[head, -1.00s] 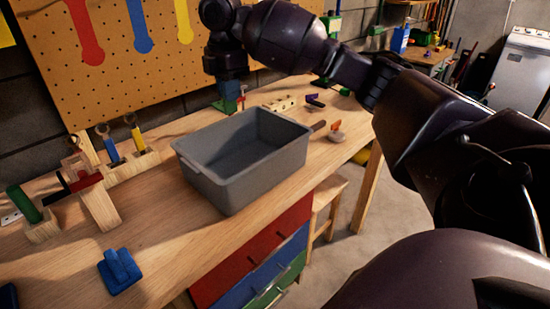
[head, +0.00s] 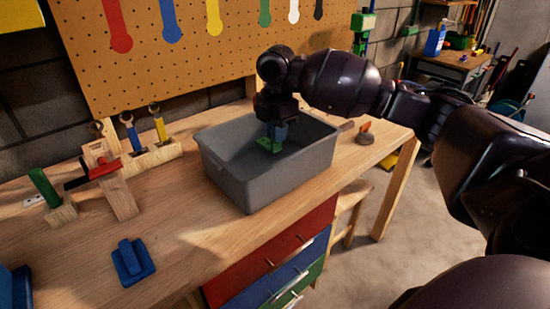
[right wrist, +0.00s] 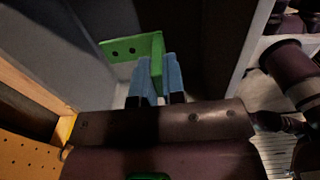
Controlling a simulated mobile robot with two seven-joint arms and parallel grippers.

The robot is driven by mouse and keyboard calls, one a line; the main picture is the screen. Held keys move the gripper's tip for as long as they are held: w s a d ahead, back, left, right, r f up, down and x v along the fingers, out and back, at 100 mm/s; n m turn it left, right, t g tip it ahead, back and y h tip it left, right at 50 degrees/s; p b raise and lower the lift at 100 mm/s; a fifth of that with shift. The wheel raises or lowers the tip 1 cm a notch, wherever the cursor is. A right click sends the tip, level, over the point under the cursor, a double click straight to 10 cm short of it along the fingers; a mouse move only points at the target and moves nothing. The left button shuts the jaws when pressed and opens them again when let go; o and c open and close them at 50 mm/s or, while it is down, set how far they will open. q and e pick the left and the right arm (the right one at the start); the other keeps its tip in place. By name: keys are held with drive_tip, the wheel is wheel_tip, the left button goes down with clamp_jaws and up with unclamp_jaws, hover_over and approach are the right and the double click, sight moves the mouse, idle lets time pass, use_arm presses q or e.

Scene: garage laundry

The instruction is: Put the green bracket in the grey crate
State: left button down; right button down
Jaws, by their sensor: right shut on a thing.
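The grey crate (head: 240,182) stands on the wooden workbench, open at the top. My right gripper (head: 276,133) points down over the crate's inside and is shut on the green bracket (head: 268,145). In the right wrist view the green bracket (right wrist: 132,48) is an angled plate with holes, held between the blue fingers of my right gripper (right wrist: 160,75). The bracket shows against the crate's inner walls; I cannot tell whether it touches the floor of the crate. My left gripper is not in view.
A blue block-like piece (head: 132,262) lies on the bench front left. A wooden rack (head: 152,158) with tools stands at the back left. A small orange-topped thing (head: 366,132) sits right of the crate. A pegboard (head: 180,70) rises behind.

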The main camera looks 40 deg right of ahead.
sight(277, 149)
drive_tip(key=shift+f, duration=0.95)
wheel_tip(277, 149, down, 5)
drive_tip(key=shift+r+b, duration=0.15)
drive_tip(key=shift+b, duration=0.4)
drive_tip(key=shift+f, duration=0.35)
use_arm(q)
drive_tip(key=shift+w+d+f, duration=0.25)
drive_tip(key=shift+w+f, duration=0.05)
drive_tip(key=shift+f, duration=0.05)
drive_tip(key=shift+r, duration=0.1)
use_arm(e)
drive_tip(key=shift+f, duration=0.1)
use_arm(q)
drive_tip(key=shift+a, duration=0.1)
use_arm(e)
drive_tip(key=c, duration=1.2)
unclamp_jaws()
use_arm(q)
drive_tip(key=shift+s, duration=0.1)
